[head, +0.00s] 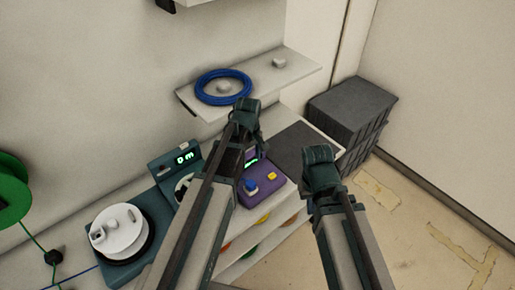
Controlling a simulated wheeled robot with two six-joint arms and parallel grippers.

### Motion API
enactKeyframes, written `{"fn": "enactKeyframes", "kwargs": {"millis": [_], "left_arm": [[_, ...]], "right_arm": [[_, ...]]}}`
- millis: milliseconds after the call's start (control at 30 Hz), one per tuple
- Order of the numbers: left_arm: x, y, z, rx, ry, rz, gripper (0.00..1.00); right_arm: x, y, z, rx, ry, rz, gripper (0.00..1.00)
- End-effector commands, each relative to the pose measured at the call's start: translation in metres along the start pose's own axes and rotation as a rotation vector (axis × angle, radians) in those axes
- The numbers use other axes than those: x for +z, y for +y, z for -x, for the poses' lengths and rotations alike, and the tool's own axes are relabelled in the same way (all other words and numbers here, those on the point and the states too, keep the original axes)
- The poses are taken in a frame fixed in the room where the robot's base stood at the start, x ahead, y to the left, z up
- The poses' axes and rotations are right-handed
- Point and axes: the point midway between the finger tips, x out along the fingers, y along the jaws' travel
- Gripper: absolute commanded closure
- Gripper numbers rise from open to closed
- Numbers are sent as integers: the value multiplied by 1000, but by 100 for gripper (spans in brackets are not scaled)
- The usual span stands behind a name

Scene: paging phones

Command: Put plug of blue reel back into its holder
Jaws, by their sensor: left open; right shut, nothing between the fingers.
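A thin blue cable (80,275) runs at the lower left edge towards the teal device with a white spool (120,232). I cannot see a blue reel or its holder for certain; the reel at that edge is green (10,190). A green cord runs from it to a black round piece (54,258). My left gripper (246,112) is open, held above the purple device and in front of the wall shelf. My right gripper (320,165) is shut and empty, to the right of the purple device. No plug shows at either gripper.
A blue coil (223,98) lies on the wall shelf (295,75) beside a small pale knob (279,62). The purple device (270,195) has blue and yellow buttons. A stack of dark crates (350,105) stands at the back right. The floor at the right is clear apart from tape.

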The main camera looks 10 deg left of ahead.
Motion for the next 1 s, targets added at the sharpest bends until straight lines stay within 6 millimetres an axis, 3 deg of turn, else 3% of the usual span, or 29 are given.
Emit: {"fn": "enactKeyframes", "kwargs": {"millis": [367, 1000], "left_arm": [[0, 0, -17, 0, 0, 0, 25], [0, 0, -122, 0, 0, -1, 25]], "right_arm": [[-1, -2, -17, 0, 0, 0, 100], [-7, -12, -121, 0, 0, -2, 100]]}}
